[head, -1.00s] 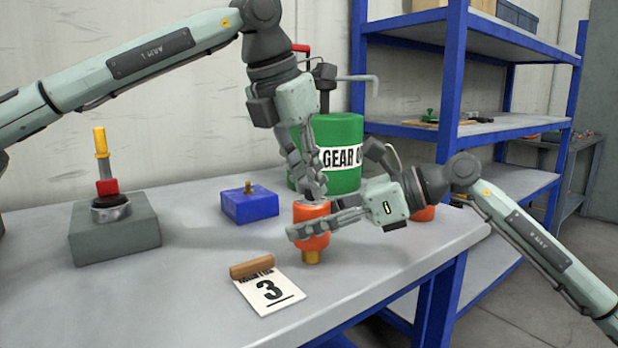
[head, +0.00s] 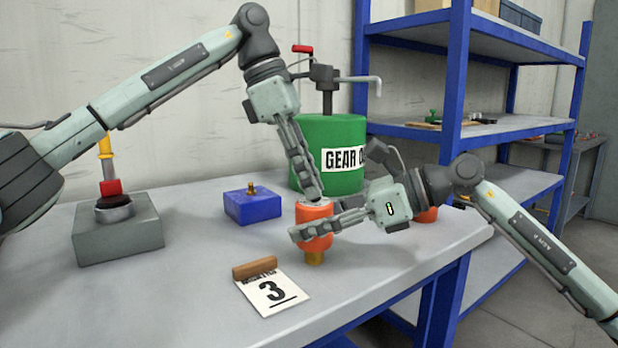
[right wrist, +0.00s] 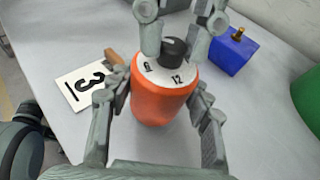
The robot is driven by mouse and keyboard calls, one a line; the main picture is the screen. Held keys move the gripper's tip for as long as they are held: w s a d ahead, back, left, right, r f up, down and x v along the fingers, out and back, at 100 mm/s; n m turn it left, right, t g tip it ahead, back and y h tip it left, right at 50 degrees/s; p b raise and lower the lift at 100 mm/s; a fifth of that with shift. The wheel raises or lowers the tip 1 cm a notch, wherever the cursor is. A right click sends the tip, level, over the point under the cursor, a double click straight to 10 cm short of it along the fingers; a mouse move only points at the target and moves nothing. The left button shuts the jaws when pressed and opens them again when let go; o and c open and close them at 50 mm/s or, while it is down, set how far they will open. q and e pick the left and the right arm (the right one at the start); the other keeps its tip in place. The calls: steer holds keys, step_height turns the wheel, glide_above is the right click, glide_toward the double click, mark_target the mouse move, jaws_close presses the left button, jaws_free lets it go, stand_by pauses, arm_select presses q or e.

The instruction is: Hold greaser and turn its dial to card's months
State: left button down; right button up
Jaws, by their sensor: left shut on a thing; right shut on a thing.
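The orange greaser (head: 316,243) stands upright with its brass foot near the table's front edge. In the right wrist view the greaser (right wrist: 160,103) has a white dial face with a "12" and a dark knob (right wrist: 174,48) on top. My right gripper (head: 318,228) is shut around its orange body from the right. My left gripper (head: 313,194) comes from above and is shut at the knob on top; its fingers also show in the right wrist view (right wrist: 180,38). The card (head: 273,290) lies in front with a black underlined "3" and a wooden block on its edge.
A blue block with a brass fitting (head: 252,205) sits behind left. A grey block with a ring and yellow-handled tool (head: 118,236) stands at far left. A green gear oil drum (head: 343,128) stands behind. Another orange object (head: 428,214) is partly hidden behind my right gripper. Blue shelving (head: 460,75) rises right.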

arm_select(q)
steer(key=m+g, duration=0.1)
steer(key=m, duration=0.3)
steer(key=shift+w+m+g+y, duration=0.2)
steer(key=shift+m+g+y, duration=0.1)
steer(key=shift+g, duration=0.1)
steer(key=m+g+y, duration=0.1)
steer(key=m, duration=0.2)
steer(key=shift+d+m, duration=0.15)
steer(key=shift+m, duration=0.55)
steer(key=shift+w, duration=0.1)
steer(key=c, duration=1.4)
jaws_free()
steer(key=shift+f, duration=0.15)
